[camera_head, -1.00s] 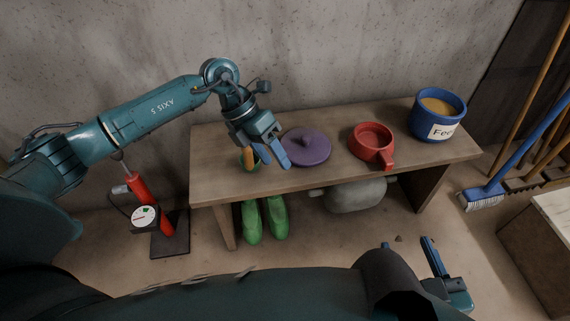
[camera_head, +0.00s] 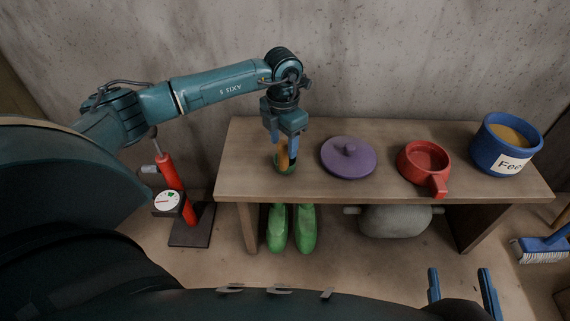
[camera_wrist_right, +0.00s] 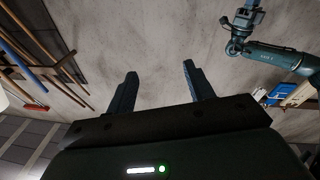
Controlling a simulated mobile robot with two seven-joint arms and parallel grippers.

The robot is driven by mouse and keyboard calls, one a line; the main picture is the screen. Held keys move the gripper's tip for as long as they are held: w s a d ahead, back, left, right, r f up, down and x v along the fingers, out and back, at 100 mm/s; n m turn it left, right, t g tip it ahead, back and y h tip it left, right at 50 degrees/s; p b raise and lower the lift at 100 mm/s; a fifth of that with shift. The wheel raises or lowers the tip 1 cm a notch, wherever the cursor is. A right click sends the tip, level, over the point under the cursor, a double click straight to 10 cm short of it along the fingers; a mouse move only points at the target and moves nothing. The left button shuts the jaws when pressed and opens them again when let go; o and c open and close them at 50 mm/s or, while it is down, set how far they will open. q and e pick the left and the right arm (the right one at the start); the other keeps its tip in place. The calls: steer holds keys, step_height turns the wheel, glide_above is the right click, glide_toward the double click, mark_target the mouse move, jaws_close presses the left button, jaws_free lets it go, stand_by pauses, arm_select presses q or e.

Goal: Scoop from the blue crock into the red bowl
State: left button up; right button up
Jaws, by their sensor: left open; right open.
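The blue crock (camera_head: 484,156), labelled "Fee…" and holding tan contents (camera_head: 508,134), stands at the bench's right end. The red bowl (camera_head: 421,160) with a stub handle sits left of it and looks empty. My left gripper (camera_head: 283,155) is open and points down at an orange-brown upright handle (camera_head: 284,161) in a small green holder (camera_head: 285,170). Its fingers appear to be on either side of the handle; contact cannot be told. The handle's lower end is hidden. My right gripper (camera_head: 462,284) is open and empty in front of the bench; it shows in the right wrist view (camera_wrist_right: 157,75).
A purple lid (camera_head: 347,163) lies on the wooden bench (camera_head: 235,185) between the holder and the red bowl. Green boots (camera_head: 291,229) and a grey stone-like object (camera_head: 394,220) are below. A red pump with a gauge (camera_head: 169,202) stands at left, a blue broom (camera_head: 541,248) at right.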

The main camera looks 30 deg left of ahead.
mark_target(284, 155)
arm_select(q)
step_height(284, 155, down, 5)
steer(key=shift+r+b, duration=0.1)
steer(key=shift+b, duration=0.7)
steer(key=shift+d, duration=0.1)
steer(key=shift+c, duration=0.3)
jaws_close()
